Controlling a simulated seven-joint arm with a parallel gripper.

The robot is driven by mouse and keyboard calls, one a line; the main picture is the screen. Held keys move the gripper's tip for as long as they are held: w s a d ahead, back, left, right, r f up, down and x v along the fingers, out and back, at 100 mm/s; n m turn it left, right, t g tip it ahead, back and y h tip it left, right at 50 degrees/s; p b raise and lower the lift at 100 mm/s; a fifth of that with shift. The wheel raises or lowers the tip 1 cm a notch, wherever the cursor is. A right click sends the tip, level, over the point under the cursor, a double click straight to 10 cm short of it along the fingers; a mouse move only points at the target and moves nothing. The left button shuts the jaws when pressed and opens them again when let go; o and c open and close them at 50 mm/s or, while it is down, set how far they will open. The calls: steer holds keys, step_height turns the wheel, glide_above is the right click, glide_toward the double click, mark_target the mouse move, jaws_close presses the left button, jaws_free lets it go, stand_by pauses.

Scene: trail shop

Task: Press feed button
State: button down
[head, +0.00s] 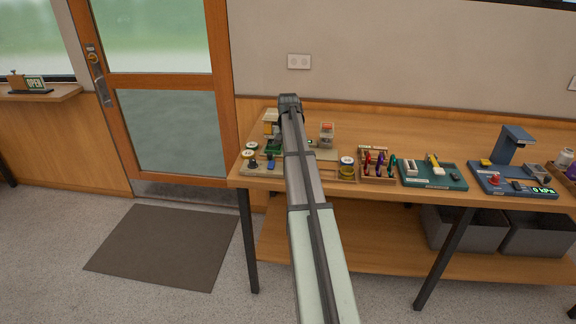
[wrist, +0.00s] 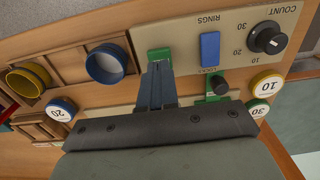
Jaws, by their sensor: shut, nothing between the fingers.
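In the wrist view my gripper (wrist: 158,72) is shut and empty, its two dark fingers together. The fingertips are over a beige control panel (wrist: 190,68), just in front of a green piece (wrist: 160,54); I cannot tell whether they touch it. The panel also has a blue rectangular switch (wrist: 210,48) marked RINGS and LOCKS, and a black dial (wrist: 266,39) marked COUNT with 10, 20 and 30. No label I can read says feed. In the head view the blue switch (head: 270,164) and the dial (head: 253,163) show left of my arm, which hides part of the panel.
Round discs marked 10 (wrist: 266,80), 30 (wrist: 258,108) and 20 (wrist: 61,109) lie near the panel. A black round knob (wrist: 219,84) is right of my fingers. Wooden trays (wrist: 72,50) with ring cups are at left. In the head view more tool stations (head: 434,173) fill the bench rightward.

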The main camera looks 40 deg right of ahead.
steer(key=shift+r, duration=2.5)
